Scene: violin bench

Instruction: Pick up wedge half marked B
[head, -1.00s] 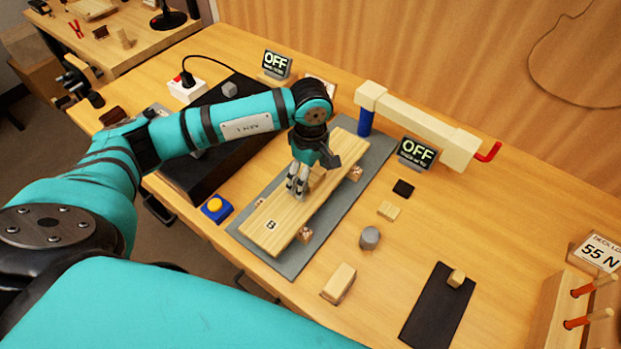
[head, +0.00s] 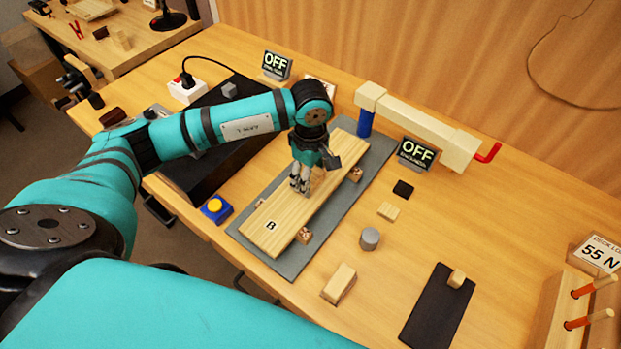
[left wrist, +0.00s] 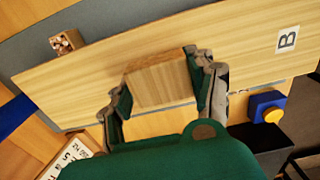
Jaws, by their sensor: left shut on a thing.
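The wedge half marked B (head: 262,238) is a long pale wooden plank with a white B label near its front end. It lies on small patterned blocks (head: 305,236) above a grey mat (head: 290,268). My left gripper (head: 300,186) points down over the middle of the plank. In the left wrist view its fingers (left wrist: 165,92) are shut on a wooden block (left wrist: 160,82) at the plank's face. I cannot tell whether this block is part of the plank (left wrist: 250,50). The plank shows no visible gap from its supports. My right gripper is not in view.
A blue box with a yellow button (head: 215,208) stands left of the mat. A wooden clamp beam (head: 420,125) and an OFF display (head: 416,152) stand behind right. A grey cylinder (head: 370,239), a wood block (head: 339,284) and a dark strip (head: 437,305) lie to the right.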

